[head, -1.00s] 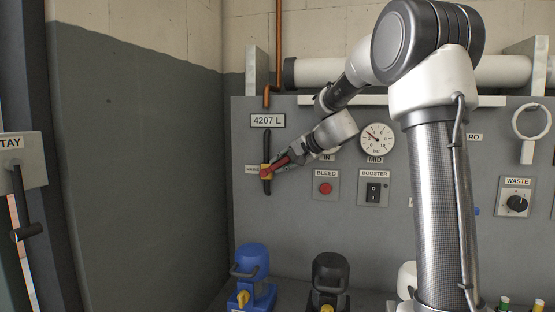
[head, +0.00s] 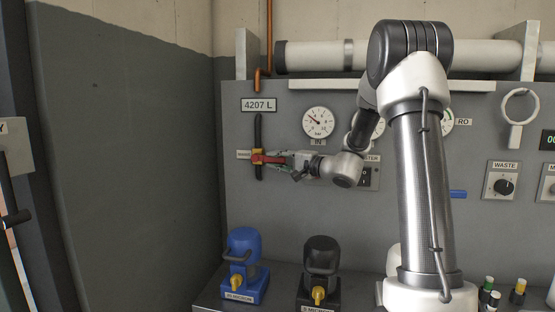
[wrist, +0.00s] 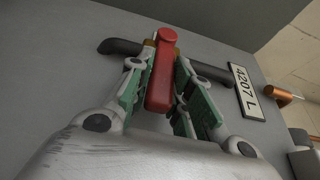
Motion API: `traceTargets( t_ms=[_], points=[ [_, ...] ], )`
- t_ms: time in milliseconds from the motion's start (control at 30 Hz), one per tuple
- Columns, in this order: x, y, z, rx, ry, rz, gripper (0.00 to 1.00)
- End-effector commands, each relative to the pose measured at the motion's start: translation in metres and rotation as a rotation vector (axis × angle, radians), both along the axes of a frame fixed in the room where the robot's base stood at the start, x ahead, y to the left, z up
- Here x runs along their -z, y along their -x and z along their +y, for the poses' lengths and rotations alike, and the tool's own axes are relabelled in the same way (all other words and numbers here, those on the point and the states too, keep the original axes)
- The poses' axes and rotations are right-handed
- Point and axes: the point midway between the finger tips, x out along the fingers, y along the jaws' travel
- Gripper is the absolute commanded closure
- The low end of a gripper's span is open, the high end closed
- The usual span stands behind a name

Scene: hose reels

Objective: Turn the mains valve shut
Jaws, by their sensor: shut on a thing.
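The mains valve has a red lever (head: 266,158) on a brass-coloured body (head: 258,164). It sits on a short dark vertical pipe (head: 258,130) at the left of the grey panel. The lever points right, about level and across the pipe. My gripper (head: 283,159) reaches in from the right and is shut on the lever. In the wrist view, the green-padded fingers of my gripper (wrist: 163,88) stand on both sides of the red lever (wrist: 161,75). The dark pipe (wrist: 120,46) runs behind it, crosswise to the lever. My gripper hides part of the lever.
A 4207 L plate (head: 262,104) is above the valve, and a pressure gauge (head: 318,122) is to its right. My arm partly covers the booster switch (head: 366,178).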

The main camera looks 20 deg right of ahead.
Motion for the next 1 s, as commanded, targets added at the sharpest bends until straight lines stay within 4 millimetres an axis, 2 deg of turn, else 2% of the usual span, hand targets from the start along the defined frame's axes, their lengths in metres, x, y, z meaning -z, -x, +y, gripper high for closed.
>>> traceTargets(
  t_ms=[367,400,500,533,833,1000],
  points=[
    [0.002,0.001,0.002,-0.006,-0.004,0.001,1.00],
    [0.002,0.001,0.002,-0.006,-0.004,0.001,0.77],
    [0.002,0.001,0.002,-0.005,-0.004,0.001,0.59],
    [0.002,0.001,0.002,-0.005,-0.004,0.001,0.57],
    [0.001,0.001,0.001,-0.003,-0.004,-0.001,0.57],
    [0.001,0.015,-0.010,0.000,-0.004,0.000,0.57]
  ],
)
